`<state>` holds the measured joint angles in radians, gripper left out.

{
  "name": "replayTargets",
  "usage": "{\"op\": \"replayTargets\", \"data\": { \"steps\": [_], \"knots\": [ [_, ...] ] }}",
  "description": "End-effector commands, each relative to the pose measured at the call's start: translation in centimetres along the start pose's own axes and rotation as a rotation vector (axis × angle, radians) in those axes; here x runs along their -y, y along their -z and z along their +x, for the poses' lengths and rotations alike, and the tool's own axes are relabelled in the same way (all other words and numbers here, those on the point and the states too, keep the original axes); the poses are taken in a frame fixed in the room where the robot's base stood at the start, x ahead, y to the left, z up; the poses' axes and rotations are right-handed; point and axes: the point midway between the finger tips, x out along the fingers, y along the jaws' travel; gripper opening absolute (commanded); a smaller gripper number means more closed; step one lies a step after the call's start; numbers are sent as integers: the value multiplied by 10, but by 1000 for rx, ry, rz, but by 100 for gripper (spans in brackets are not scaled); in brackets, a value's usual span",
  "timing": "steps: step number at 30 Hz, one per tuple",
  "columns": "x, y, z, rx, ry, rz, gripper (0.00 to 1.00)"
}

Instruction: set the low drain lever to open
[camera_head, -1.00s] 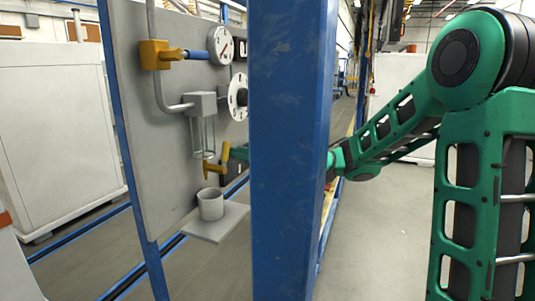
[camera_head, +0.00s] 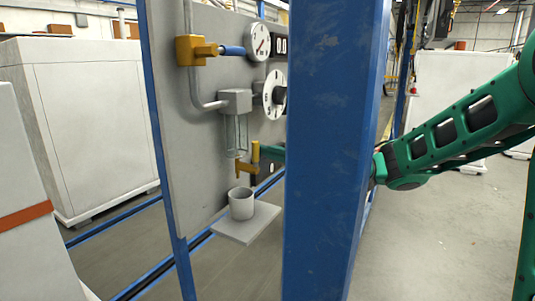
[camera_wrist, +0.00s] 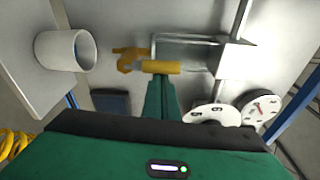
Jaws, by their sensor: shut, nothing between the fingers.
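The low drain valve (camera_head: 244,169) is a yellow fitting under the clear sight tube (camera_head: 236,135). Its yellow lever handle (camera_head: 255,151) stands upright, roughly parallel to the tube. In the wrist view the same handle (camera_wrist: 161,67) lies across the picture, beside the yellow valve body (camera_wrist: 128,58). My green gripper (camera_head: 266,151) reaches in from the right behind the blue post, its tip right at the handle. In the wrist view my gripper (camera_wrist: 162,82) is shut and empty, its fingertips against or just short of the handle; I cannot tell whether they touch.
A blue post (camera_head: 330,150) hides part of my arm. A grey cup (camera_head: 241,203) stands on a shelf (camera_head: 250,225) below the valve. Higher on the panel (camera_head: 185,150) are another yellow valve with a blue handle (camera_head: 231,50), a gauge (camera_head: 258,42) and a white dial (camera_head: 273,94).

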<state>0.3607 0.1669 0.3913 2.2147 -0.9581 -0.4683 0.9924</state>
Motion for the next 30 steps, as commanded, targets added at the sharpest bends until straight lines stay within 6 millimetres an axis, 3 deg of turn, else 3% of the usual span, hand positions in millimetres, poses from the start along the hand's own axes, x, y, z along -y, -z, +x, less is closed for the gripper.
{"op": "replayTargets", "data": {
  "steps": [10,19,30],
  "knots": [
    [0,3,1,1,0,0,0],
    [0,29,9,4,-1,2,0],
    [0,29,-61,0,-2,1,0]
  ]
}}
